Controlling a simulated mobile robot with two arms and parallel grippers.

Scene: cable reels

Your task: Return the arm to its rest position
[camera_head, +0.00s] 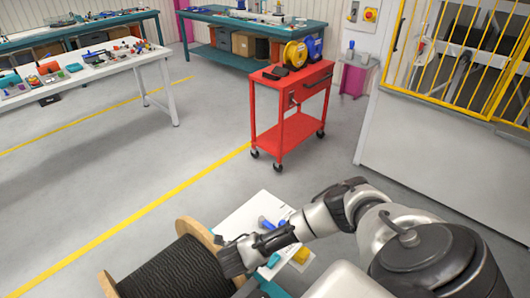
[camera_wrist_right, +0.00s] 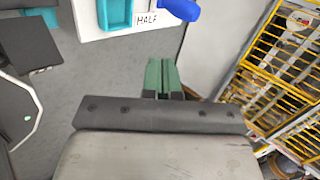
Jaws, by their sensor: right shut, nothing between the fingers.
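My right arm (camera_head: 330,215) comes in from the lower right and reaches left in the head view. Its gripper (camera_head: 232,262) is by the right side of a large wooden reel (camera_head: 190,228) wound with black cable (camera_head: 172,272). I cannot tell whether they touch. In the right wrist view the green fingers of my right gripper (camera_wrist_right: 161,78) are together with nothing between them. My left gripper is not in view.
A white surface (camera_head: 240,218) under the arm holds blue and yellow items. In the right wrist view a teal tray (camera_wrist_right: 115,12), a "HALF" label (camera_wrist_right: 147,19) and a blue object (camera_wrist_right: 180,8) lie beyond the fingers. A red cart (camera_head: 290,130) stands ahead; yellow fencing (camera_head: 450,50) is right.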

